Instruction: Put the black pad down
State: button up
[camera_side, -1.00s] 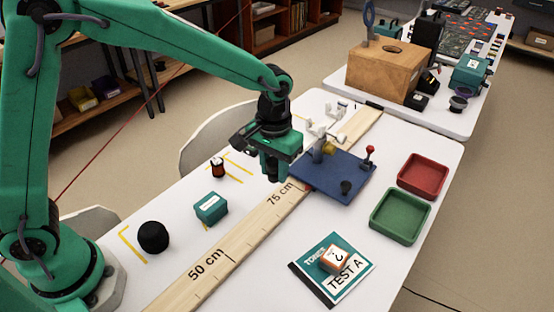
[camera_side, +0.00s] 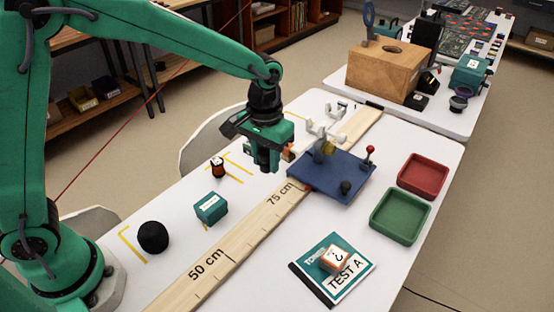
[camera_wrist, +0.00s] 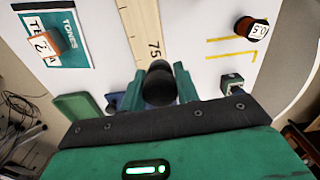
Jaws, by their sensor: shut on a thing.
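My gripper (camera_side: 268,168) hangs above the white table, at the left edge of the wooden ruler near the 75 cm mark. In the wrist view, a rounded black thing, which I take as the black pad (camera_wrist: 158,85), sits between the two green fingers (camera_wrist: 160,72). The gripper is shut on it. The pad is above the ruler (camera_wrist: 143,30) in that view.
A blue board (camera_side: 330,180) with small fittings stands right of my gripper. Red (camera_side: 423,175) and green (camera_side: 400,216) trays lie further right. A teal box (camera_side: 211,208), a black ball (camera_side: 153,236) and a small dark-orange piece (camera_side: 218,167) stand left. White table shows between them.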

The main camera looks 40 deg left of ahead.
jog(key=a+r, duration=0.3)
jog(key=a, duration=0.4)
jog(key=s+a+r, duration=0.1)
jog(key=a+r, duration=0.2)
jog(key=a, duration=0.4)
jog(key=shift+s+a+r+m, duration=0.15)
jog(key=shift+s+r+m, duration=0.05)
jog(key=shift+r+m, duration=0.15)
jog(key=s+d+f+m, duration=0.3)
jog(key=s+d+m, duration=0.25)
jog(key=d, duration=0.35)
jog(key=s+d+f+m, duration=0.2)
jog(key=s+d+m, duration=0.3)
jog(key=d, duration=0.5)
jog(key=s+d+f+m, duration=0.3)
jog(key=d+m, duration=0.4)
jog(key=d, duration=0.2)
send_over(283, 236)
notch_tip(283, 236, down, 7)
jog(key=shift+w+r, duration=0.1)
jog(key=shift+r, duration=0.05)
jog(key=shift+f, duration=2)
